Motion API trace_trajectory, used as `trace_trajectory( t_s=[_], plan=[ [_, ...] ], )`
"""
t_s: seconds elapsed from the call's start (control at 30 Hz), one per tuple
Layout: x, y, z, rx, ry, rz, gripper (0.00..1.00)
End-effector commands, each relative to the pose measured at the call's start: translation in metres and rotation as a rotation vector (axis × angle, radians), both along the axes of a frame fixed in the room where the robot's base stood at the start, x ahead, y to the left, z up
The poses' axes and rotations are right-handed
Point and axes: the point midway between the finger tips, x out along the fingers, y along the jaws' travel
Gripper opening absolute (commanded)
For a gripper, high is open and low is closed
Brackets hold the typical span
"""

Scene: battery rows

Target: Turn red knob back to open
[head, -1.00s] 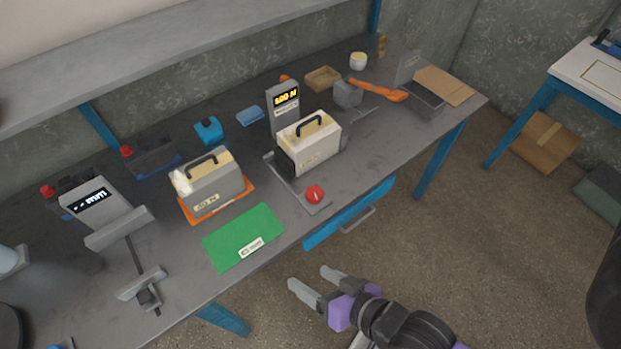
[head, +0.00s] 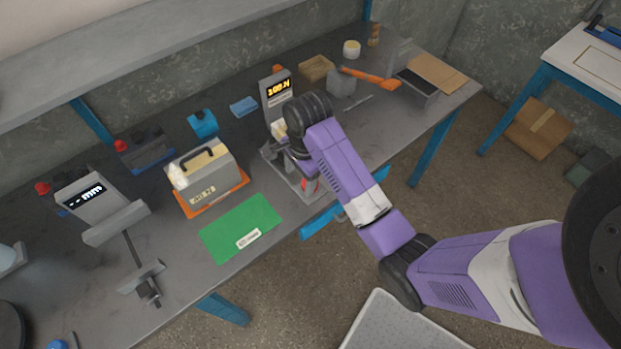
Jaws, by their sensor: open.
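The red knob (head: 309,185) sits at the front end of the grey metal fixture (head: 272,158) near the table's front edge. Only a small part of it shows beside my purple forearm, so I cannot tell its turn position. A cream battery box (head: 277,130) in that fixture is almost wholly covered by my arm; only a sliver shows. The grey tester with a lit yellow display (head: 279,88) stands behind it. My wrist is bent down over the fixture.
A second battery box (head: 203,175) stands on an orange tray (head: 242,181), left of the fixture. A green mat (head: 245,222) lies in front. Another tester (head: 92,195) with a clamp stands at left.

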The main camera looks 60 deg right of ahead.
Motion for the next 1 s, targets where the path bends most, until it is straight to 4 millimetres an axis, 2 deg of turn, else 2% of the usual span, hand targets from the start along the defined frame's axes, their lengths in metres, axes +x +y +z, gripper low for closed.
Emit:
trace_trajectory(
  t_s=[0.03, 0.1, 0.27, 0.37, 0.7, 0.83, 1.0],
  plan=[
    [0.0, -0.015, 0.009, -0.004, 0.029, -0.039, 0.68],
    [-0.004, -0.027, 0.017, -0.003, 0.069, -0.084, 0.68],
    [-0.009, -0.037, 0.022, -0.002, 0.109, -0.132, 0.68],
    [-0.01, -0.038, 0.014, -0.001, 0.114, -0.134, 0.68],
    [-0.01, -0.037, -0.035, -0.001, 0.112, -0.132, 0.68],
    [-0.009, -0.037, -0.047, -0.001, 0.111, -0.131, 0.68],
    [-0.009, -0.037, -0.053, -0.002, 0.109, -0.13, 0.68]
  ],
)
